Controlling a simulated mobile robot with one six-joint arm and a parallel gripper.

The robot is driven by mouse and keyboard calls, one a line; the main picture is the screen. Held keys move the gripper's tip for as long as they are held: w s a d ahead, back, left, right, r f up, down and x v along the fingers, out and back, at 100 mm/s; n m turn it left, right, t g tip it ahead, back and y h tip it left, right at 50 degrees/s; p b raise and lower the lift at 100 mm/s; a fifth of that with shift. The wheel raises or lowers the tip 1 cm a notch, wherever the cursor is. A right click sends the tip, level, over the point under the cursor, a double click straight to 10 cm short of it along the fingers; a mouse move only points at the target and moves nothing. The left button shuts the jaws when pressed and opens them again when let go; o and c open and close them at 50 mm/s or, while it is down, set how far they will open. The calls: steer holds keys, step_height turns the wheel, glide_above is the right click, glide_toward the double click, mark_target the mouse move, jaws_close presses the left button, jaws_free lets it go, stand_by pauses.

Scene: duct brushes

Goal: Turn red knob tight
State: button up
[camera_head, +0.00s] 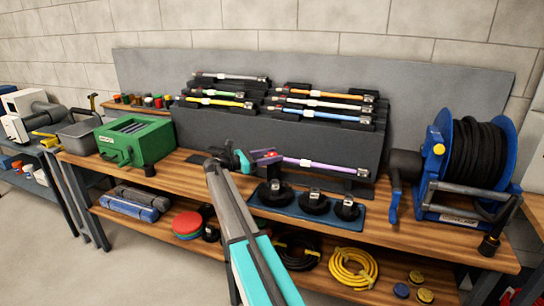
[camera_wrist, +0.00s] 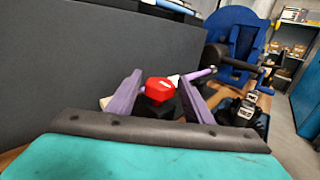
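The red knob (camera_wrist: 158,90) is a faceted red cap with a pale mark, sitting on a black block (camera_wrist: 157,107) in the wrist view. My gripper (camera_wrist: 160,78) is open, with one purple finger on each side of the knob and narrow gaps to it. I cannot tell whether the fingertips reach level with the knob. In the head view my gripper (camera_head: 268,157) is above the middle of the bench, near the left end of a purple-banded rod (camera_head: 318,165).
On the wooden bench (camera_head: 400,236), a blue tray (camera_head: 263,203) with black round bases stands in front. A grey rack with coloured rods (camera_head: 320,103) is behind. A green box (camera_head: 150,141) stands left, a blue hose reel (camera_head: 440,165) right.

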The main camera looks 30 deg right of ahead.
stand_by(0.4)
steer(key=w+a+b, duration=0.1)
steer(key=w+a, duration=0.1)
steer(key=a, duration=1.1)
steer(key=shift+w+a, duration=0.2)
steer(key=shift+a, duration=0.1)
steer(key=shift+r, duration=0.15)
